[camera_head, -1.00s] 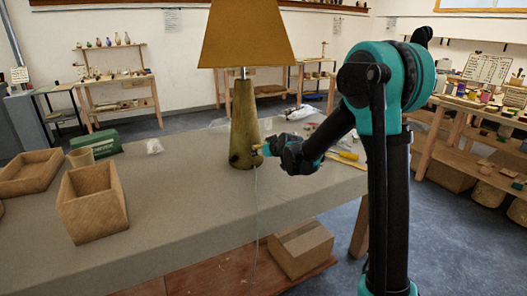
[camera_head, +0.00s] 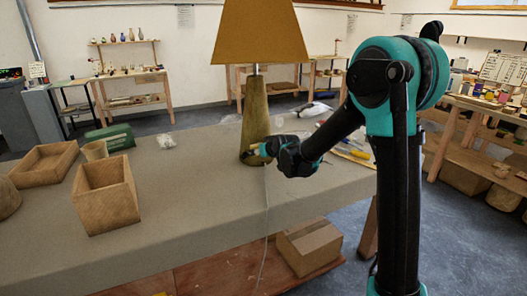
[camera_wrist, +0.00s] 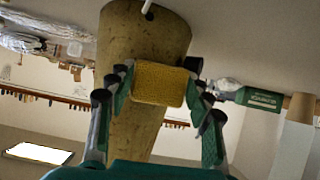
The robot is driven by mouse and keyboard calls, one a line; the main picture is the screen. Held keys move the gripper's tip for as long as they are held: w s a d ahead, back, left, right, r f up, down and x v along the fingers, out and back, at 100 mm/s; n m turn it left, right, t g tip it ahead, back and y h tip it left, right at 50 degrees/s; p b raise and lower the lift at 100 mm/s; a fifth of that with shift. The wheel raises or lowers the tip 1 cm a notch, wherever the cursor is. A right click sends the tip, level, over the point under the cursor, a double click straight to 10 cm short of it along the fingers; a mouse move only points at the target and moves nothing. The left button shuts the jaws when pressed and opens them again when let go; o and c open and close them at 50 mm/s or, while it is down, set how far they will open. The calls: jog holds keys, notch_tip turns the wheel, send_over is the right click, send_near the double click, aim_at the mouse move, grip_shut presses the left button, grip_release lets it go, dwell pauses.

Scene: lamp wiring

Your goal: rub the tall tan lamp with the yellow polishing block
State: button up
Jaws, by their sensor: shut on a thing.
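The tall tan lamp (camera_head: 255,108) stands upright on the workbench, with a wide tan shade (camera_head: 268,32) on a tapered body. My gripper (camera_head: 258,151) is at the low part of the lamp body, on its right side in the head view. In the wrist view my gripper (camera_wrist: 160,88) is shut on the yellow polishing block (camera_wrist: 158,84), held between its two fingers. The block lies in front of the mottled lamp body (camera_wrist: 135,40) and looks against it or very close; I cannot tell which.
A square wooden box (camera_head: 106,195), a shallow wooden tray (camera_head: 44,166), a cup (camera_head: 95,150) and a green box (camera_head: 110,138) stand left on the workbench (camera_head: 180,205). Tools (camera_head: 355,150) lie right, behind my arm. A thin cord (camera_head: 266,215) hangs over the front edge.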

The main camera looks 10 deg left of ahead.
jog(key=shift+s, duration=0.1)
jog(key=shift+w+d, duration=0.65)
jog(key=shift+d, duration=0.35)
jog(key=shift+w+d, duration=0.7)
jog(key=shift+d, duration=0.3)
jog(key=shift+w+d, duration=0.65)
jog(key=shift+d, duration=0.35)
jog(key=s+d, duration=0.3)
jog(key=s, duration=0.2)
jog(key=shift+d+r, duration=0.15)
jog(key=shift+r, duration=0.2)
jog(key=shift+s+d+r, duration=0.1)
jog(key=shift+s+d, duration=0.35)
jog(key=shift+s, duration=0.15)
jog(key=shift+s+d+r, duration=0.1)
jog(key=shift+s+d, duration=0.3)
jog(key=shift+s, duration=0.2)
